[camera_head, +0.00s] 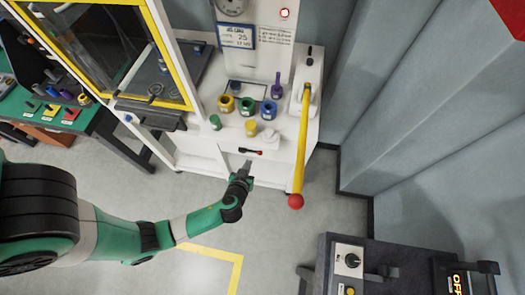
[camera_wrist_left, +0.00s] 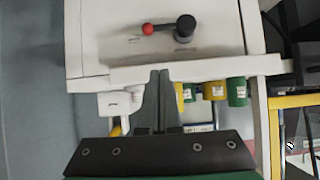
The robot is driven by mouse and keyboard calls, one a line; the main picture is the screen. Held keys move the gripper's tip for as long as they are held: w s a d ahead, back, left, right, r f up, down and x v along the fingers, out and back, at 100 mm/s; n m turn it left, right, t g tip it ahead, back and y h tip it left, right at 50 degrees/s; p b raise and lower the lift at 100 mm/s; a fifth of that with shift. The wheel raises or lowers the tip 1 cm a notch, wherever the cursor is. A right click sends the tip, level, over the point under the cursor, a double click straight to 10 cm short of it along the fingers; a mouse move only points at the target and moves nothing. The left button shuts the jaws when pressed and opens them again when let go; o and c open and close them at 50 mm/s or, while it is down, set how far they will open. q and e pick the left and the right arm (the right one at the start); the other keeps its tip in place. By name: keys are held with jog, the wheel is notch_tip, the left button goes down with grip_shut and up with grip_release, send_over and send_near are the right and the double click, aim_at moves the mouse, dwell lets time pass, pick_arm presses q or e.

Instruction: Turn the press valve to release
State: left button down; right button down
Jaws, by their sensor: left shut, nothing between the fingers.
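The press valve (camera_head: 250,151) is on the white front face of the press stand. It has a black pivot and a short lever lying about level, with a red knob at its right end. In the left wrist view the valve (camera_wrist_left: 168,27) is at the top, with the knob to the left of the pivot. My left gripper (camera_head: 247,164) is just below the valve in the head view, fingers pointing towards the stand. Its fingers (camera_wrist_left: 158,75) are together and empty, apart from the lever. My right gripper is not in view.
A long yellow lever (camera_head: 300,145) with a red ball end (camera_head: 295,201) hangs right of the valve. Several coloured cups and seals, such as a green cup (camera_head: 247,105), stand on the ledge above. A dark cabinet (camera_head: 335,255) is at lower right.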

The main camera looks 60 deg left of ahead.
pick_arm(q)
jog(key=b, duration=0.9)
send_over(253, 152)
jog(key=s+d, duration=0.1)
jog(key=d, duration=0.2)
notch_tip(253, 152, down, 6)
jog(key=shift+w+a+f+b, duration=0.1)
jog(key=shift+a+f+b, duration=0.15)
jog(key=shift+f, duration=0.65)
jog(key=shift+w+a+f+b, duration=0.1)
jog(key=shift+a+f+b, duration=0.15)
jog(key=shift+f, duration=0.6)
